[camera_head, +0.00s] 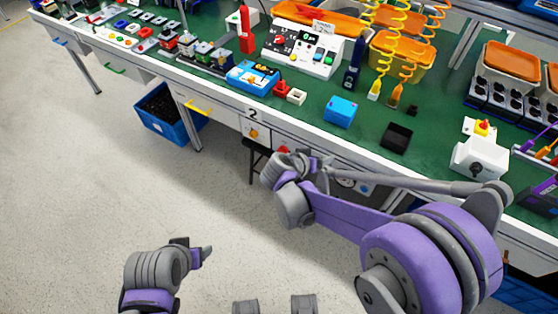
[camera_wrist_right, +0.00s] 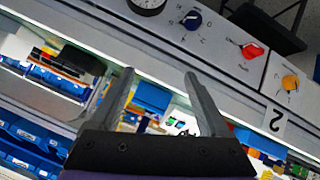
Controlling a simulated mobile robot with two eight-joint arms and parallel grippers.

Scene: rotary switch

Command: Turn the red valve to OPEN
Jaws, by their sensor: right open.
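The red valve (camera_wrist_right: 252,50) is a small red handle on the grey front panel under the bench, right of centre in the right wrist view. In the head view only a bit of red (camera_head: 283,150) shows, just behind my right gripper (camera_head: 318,161). The lettering around the valve is too small to read. My right gripper is open and empty; in the right wrist view its two fingers (camera_wrist_right: 159,75) are spread, and the valve is off to their upper right, not touched. My left gripper (camera_head: 204,252) hangs low at the left, away from the bench; its fingers are unclear.
On the same panel are a yellow-orange knob (camera_wrist_right: 291,82), a blue knob (camera_wrist_right: 193,20), a dial gauge (camera_wrist_right: 147,4) and a "2" label (camera_wrist_right: 277,121). The green bench top (camera_head: 215,86) is crowded. A blue crate (camera_head: 166,118) stands under it. The floor in front is clear.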

